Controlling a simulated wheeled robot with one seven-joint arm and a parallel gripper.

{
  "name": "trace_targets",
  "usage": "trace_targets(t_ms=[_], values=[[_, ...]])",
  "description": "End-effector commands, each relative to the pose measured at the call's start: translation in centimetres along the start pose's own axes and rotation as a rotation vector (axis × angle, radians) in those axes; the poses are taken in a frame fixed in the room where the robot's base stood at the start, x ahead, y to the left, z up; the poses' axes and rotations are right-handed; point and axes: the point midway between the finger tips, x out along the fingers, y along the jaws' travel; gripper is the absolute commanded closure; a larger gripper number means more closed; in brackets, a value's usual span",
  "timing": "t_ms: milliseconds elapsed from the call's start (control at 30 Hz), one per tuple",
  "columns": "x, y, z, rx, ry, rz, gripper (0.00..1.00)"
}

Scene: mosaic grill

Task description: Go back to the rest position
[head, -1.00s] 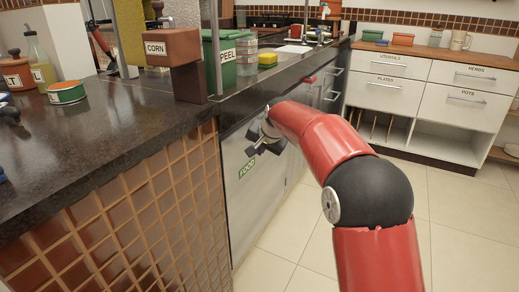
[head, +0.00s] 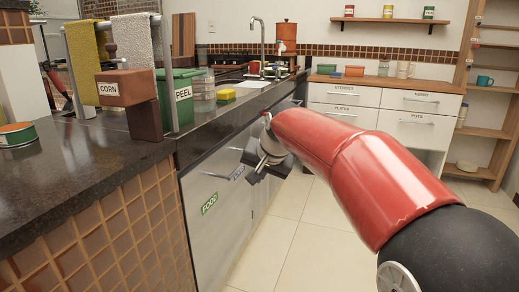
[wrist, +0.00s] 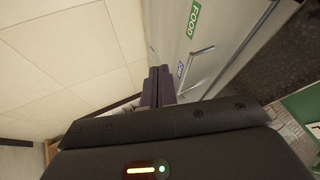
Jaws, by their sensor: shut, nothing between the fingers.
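My gripper (head: 262,165) is at the end of my red arm in the head view, in front of the grey cabinet doors under the dark counter. It is partly hidden by its own wrist. In the wrist view its fingers (wrist: 158,84) are together, with nothing held between them. The cabinet door with the green FOOD label (head: 209,203) is just left of my gripper, and the same label (wrist: 194,18) shows at the top of the wrist view.
The dark counter (head: 75,160) with a tiled front runs along the left. It bears a CORN box (head: 124,88), a green PEEL bin (head: 182,98) and a yellow sponge (head: 227,95). White drawers (head: 405,108) stand at the back. The tiled floor (head: 300,235) is clear.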

Motion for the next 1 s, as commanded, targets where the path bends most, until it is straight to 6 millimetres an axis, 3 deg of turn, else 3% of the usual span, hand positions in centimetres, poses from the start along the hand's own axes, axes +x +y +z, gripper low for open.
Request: trace_targets(t_ms=[33,100,300,433,600,800,1000], values=[[-2.4,2.1,1.3,-0.014,0.01,0.022,1.0],[-4.9,5.0,3.6,-0.043,0.013,0.057,1.0],[-10.2,12.7,11.8,-0.121,0.011,0.152,1.0],[-12.1,17.1,17.9,-0.166,0.001,0.208,1.0],[-12.7,21.1,24.4,-0.213,-0.017,0.261,1.0],[-12.5,23.0,27.6,-0.237,-0.03,0.285,1.0],[-12.5,23.0,27.6,-0.237,-0.031,0.286,1.0]])
